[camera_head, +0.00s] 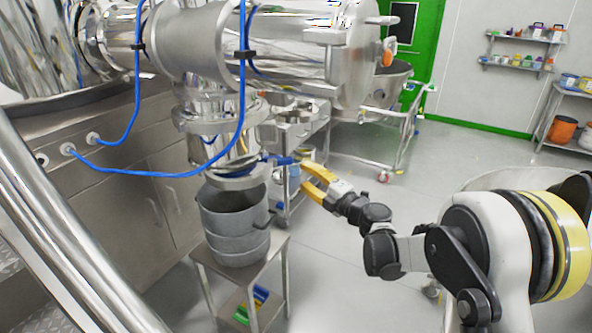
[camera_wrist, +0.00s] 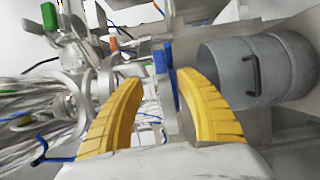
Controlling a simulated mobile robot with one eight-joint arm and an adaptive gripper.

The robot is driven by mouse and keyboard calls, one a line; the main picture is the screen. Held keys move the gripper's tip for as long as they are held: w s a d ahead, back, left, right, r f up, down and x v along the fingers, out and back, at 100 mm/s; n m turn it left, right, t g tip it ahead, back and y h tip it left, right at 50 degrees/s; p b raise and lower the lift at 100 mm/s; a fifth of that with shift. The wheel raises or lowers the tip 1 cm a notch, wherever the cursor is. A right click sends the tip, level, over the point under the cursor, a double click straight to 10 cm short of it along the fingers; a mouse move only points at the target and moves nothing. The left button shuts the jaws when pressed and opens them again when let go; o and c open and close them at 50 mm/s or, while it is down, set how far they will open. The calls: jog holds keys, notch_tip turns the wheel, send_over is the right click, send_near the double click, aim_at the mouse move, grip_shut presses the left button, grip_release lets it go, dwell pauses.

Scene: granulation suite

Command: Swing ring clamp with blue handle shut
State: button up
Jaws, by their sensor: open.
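The ring clamp (camera_head: 240,181) is a metal ring around the lower end of the steel outlet pipe, just above a grey drum. Its blue handle (camera_head: 281,160) sticks out to the right, towards my gripper (camera_head: 307,175). In the wrist view the blue handle (camera_wrist: 169,68) stands between the two yellow fingers of my gripper (camera_wrist: 160,80), which are open. A gap shows between the handle and the left finger; the handle is closer to the right finger, and I cannot tell whether they touch. The clamp's joint is too small to read.
The grey drum (camera_head: 233,222) stands on a small metal table (camera_head: 277,250) under the pipe. Blue hoses (camera_head: 150,172) hang in front of the pipe. A steel cart (camera_head: 318,150) stands behind my gripper. Open floor (camera_head: 340,270) lies right of the table.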

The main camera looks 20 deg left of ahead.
jog(key=shift+s+d, duration=0.3)
jog(key=shift+d, duration=0.2)
jog(key=c, duration=0.8)
jog(key=shift+s+a+m+t, duration=0.2)
jog(key=shift+m+t, duration=0.1)
jog(key=shift+m, duration=0.6)
grip_shut()
jog(key=m+t+h+b, duration=0.2)
jog(key=m+t+h, duration=0.25)
jog(key=m, duration=1.65)
send_near(288, 160)
jog(key=b+x, duration=0.2)
jog(key=x, duration=0.1)
jog(key=b+x, duration=0.3)
jog(key=x, duration=0.1)
jog(key=shift+f, duration=0.2)
jog(key=shift+w+a+r, duration=0.2)
jog(key=shift+w+a, duration=0.2)
jog(key=shift+w, duration=0.15)
